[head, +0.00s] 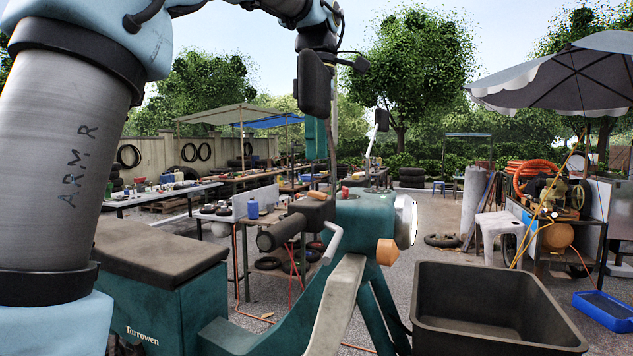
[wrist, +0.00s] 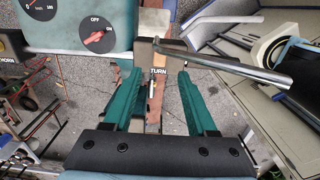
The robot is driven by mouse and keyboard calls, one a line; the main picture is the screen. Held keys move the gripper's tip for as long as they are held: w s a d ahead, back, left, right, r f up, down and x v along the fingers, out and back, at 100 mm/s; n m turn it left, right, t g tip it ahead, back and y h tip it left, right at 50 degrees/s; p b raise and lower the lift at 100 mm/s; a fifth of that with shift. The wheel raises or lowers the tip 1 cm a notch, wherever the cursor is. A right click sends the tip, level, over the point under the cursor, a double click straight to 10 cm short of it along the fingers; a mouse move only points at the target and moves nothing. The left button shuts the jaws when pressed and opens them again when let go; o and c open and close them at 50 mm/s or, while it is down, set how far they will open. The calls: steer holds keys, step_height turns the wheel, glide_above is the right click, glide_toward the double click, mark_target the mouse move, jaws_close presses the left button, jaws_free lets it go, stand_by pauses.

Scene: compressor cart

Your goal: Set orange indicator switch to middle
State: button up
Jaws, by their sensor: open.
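I cannot clearly make out the orange indicator switch there. My gripper (wrist: 157,78) is open and empty, its two teal fingers pointing towards the housing, one to each side of the label in the picture. I cannot tell the gap in depth. In the head view my gripper (head: 319,146) points down above the handlebar's dark switch housing (head: 312,209).
A silver lever (wrist: 215,62) crosses right of the housing. A teal panel (wrist: 75,22) carries a red OFF/ON switch (wrist: 98,39). In the head view are an orange lamp (head: 386,252), a black bin (head: 490,276) and a seat box (head: 160,300).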

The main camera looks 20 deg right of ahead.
mark_target(317, 192)
step_height(317, 192, down, 7)
steer(key=shift+f+p, duration=0.1)
steer(key=shift+p, duration=0.4)
steer(key=shift+c, duration=0.3)
jaws_close()
